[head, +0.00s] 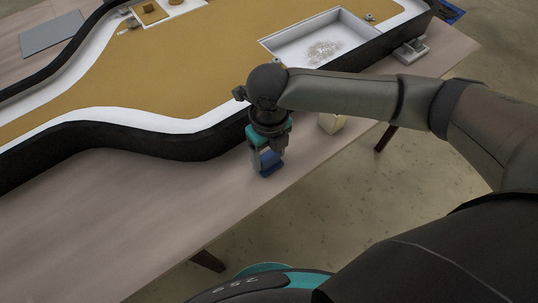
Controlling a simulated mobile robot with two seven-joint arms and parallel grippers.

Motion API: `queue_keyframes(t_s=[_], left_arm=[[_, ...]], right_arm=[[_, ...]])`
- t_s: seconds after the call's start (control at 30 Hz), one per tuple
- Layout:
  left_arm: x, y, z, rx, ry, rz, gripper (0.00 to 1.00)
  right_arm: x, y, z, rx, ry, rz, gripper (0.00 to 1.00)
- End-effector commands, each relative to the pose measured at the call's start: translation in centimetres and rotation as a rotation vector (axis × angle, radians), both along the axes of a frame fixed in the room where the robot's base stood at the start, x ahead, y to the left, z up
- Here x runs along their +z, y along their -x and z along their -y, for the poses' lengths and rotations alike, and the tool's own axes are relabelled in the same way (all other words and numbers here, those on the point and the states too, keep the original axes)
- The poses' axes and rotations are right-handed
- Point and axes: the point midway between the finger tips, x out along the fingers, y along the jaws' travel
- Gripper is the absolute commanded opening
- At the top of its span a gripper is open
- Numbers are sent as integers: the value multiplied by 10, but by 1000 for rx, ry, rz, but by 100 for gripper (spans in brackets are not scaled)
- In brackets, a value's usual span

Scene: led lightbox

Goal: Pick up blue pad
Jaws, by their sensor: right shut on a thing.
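The blue pad (269,163) is small and sits at the front strip of the wooden table, near its edge. My right gripper (267,165) points down over it and is shut on it, with the fingers on either side. The pad is at or just above the tabletop; I cannot tell which. The wrist and fingers hide part of the pad. My left gripper does not show.
A large black-rimmed lightbox (150,90) with a tan surface fills the back of the table (110,215). A white tray (275,43) lies at its right. A small beige block (332,123) stands right of the gripper. The front left tabletop is clear.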

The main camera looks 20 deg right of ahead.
Motion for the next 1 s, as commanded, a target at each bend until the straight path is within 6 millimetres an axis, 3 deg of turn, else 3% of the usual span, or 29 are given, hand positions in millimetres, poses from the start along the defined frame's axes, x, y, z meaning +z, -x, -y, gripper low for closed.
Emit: queue_keyframes(t_s=[0.27, 0.37, 0.7, 1.0], left_arm=[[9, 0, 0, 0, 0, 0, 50], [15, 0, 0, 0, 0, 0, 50], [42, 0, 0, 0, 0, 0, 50], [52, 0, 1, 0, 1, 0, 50]], right_arm=[[26, -1, 0, 1, -1, 3, 13], [48, -2, 0, 0, -2, 5, 13], [146, -1, -1, 1, -2, 6, 13], [193, 0, 0, 0, 0, 1, 13]])
